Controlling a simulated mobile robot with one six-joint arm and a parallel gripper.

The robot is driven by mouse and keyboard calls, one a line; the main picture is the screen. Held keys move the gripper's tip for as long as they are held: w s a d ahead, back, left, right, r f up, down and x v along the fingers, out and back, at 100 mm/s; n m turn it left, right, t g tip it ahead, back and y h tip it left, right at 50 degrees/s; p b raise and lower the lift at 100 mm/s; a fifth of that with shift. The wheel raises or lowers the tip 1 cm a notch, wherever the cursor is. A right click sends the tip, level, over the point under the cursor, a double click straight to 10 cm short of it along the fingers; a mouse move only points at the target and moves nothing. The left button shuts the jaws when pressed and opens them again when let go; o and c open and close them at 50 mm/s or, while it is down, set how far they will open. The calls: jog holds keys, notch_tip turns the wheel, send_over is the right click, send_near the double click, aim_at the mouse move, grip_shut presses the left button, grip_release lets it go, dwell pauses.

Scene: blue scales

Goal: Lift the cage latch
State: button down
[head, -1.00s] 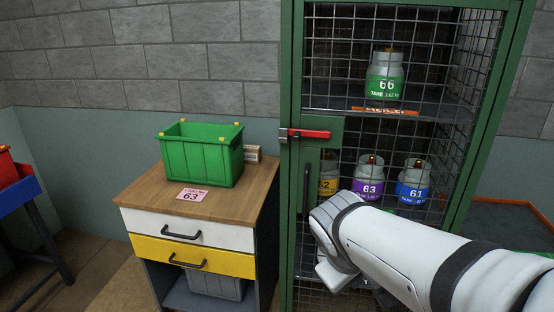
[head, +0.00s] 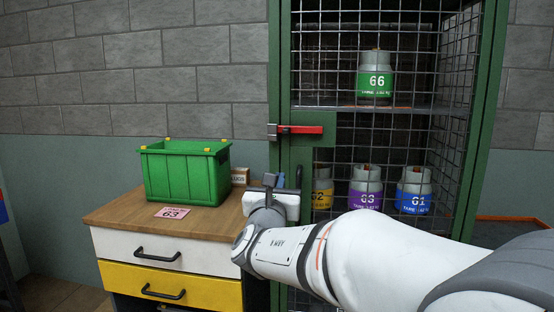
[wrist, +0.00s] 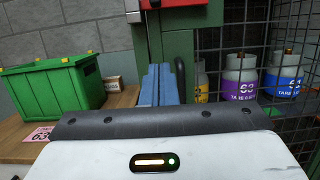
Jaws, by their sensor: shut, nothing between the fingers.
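The cage latch (head: 302,129) is a red bar lying level across the left edge of the green cage door, with a grey bracket at its left end. Its underside shows at the top of the wrist view (wrist: 185,3). My gripper (head: 275,181) is below the latch and a little left of it, in front of the cage's left post, apart from the latch. In the wrist view its blue fingers (wrist: 158,80) are together with nothing between them. The black door handle (wrist: 181,80) is just right of the fingers, partly hidden by my gripper.
The cage (head: 279,60) holds a green-labelled cylinder (head: 375,78) above and yellow, purple (head: 365,190) and blue (head: 413,190) ones below. Left, a wooden-topped cabinet (head: 120,211) bears a green bin (head: 187,174), a pink card (head: 171,212) and a small box (head: 239,177).

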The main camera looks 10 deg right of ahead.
jog(key=shift+a, duration=0.15)
jog(key=shift+w, duration=0.15)
send_near(283, 144)
jog(key=d, duration=0.2)
jog(key=r, duration=0.1)
jog(key=w+r, duration=0.1)
jog(key=r, duration=0.2)
jog(key=shift+w, duration=0.3)
